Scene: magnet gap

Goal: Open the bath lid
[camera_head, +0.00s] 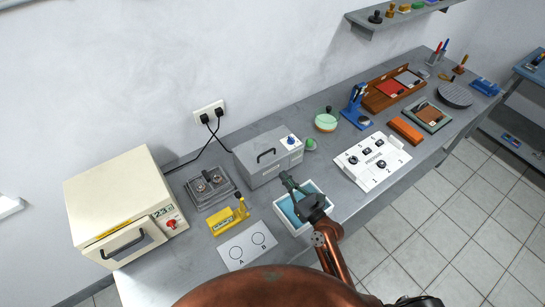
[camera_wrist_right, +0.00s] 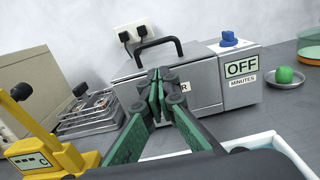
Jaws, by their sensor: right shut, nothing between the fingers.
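The bath is a grey metal box (camera_head: 270,165) against the wall at the middle of the bench. Its lid looks closed, with a black arched handle (camera_head: 266,155) on it. A blue knob (camera_head: 291,140) and an OFF panel are at its right end. In the wrist view the bath (camera_wrist_right: 208,84) is straight ahead, with the handle (camera_wrist_right: 159,44) above my fingertips. My right gripper (camera_head: 287,178) is shut and empty in front of the bath, apart from the handle as far as I can tell. Its green-padded fingers (camera_wrist_right: 160,92) hide part of the bath's front label. My left gripper is not in view.
A white-rimmed tray with blue inside (camera_head: 283,213) is below my right gripper. A yellow device (camera_head: 226,219) and a metal rack (camera_head: 209,187) stand left of the bath. A green ball (camera_head: 310,143) in a dish is close on its right.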

